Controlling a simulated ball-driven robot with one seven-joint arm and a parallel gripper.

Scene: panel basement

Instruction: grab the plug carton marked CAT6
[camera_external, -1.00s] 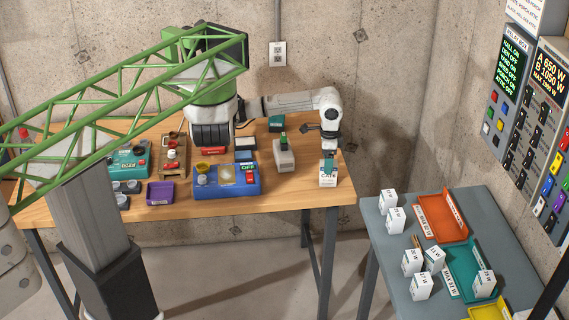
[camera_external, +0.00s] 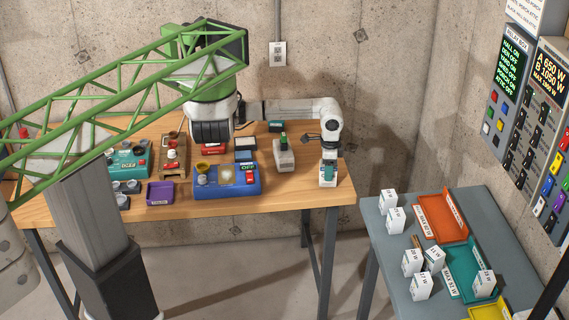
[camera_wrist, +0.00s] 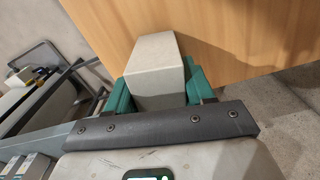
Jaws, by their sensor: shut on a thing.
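A pale box-shaped carton (camera_wrist: 154,62) sits between the green fingers of my gripper (camera_wrist: 158,88) in the wrist view, with a finger against each side. In the external view my gripper (camera_external: 328,172) points down at the right end of the wooden bench, over the white carton (camera_external: 327,184). The fingers cover most of the carton there, and its CAT6 marking cannot be read now. The carton is at bench height; I cannot tell whether it touches the top.
A grey and green device (camera_external: 284,158) stands left of my gripper, with a blue unit (camera_external: 227,182) further left. The wooden bench (camera_external: 275,200) ends just right of the carton. A lower grey table (camera_external: 385,235) holds small white boxes and coloured trays.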

